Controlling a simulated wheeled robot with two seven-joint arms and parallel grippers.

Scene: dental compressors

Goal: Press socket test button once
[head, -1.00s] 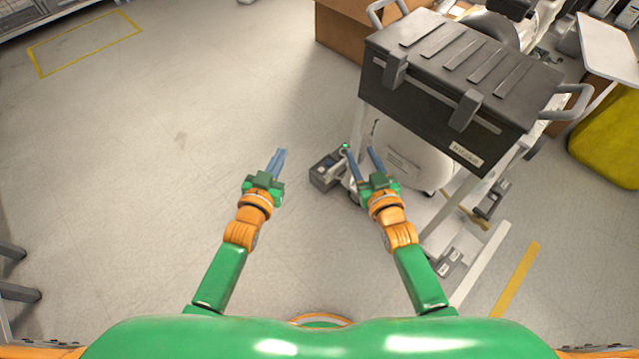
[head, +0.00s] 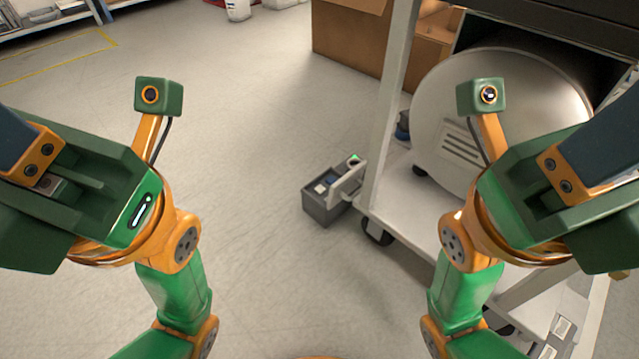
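A small grey box (head: 322,208) with light buttons on top sits low beside the cart, in the middle of the head view. A light panel or handle stands at its right side, with a small green spot (head: 354,159) at the top. I cannot tell which part is the socket test button. My left and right gripper bodies are raised at the left and right edges of the view. Their fingertips are out of the picture, so whether they are open or shut does not show. Neither gripper touches the grey box.
A white wheeled cart (head: 404,214) carries a large pale tank (head: 470,130) on the right, partly behind my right arm. A cardboard box (head: 350,40) stands at the back. The floor (head: 255,130) left of the grey box is clear.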

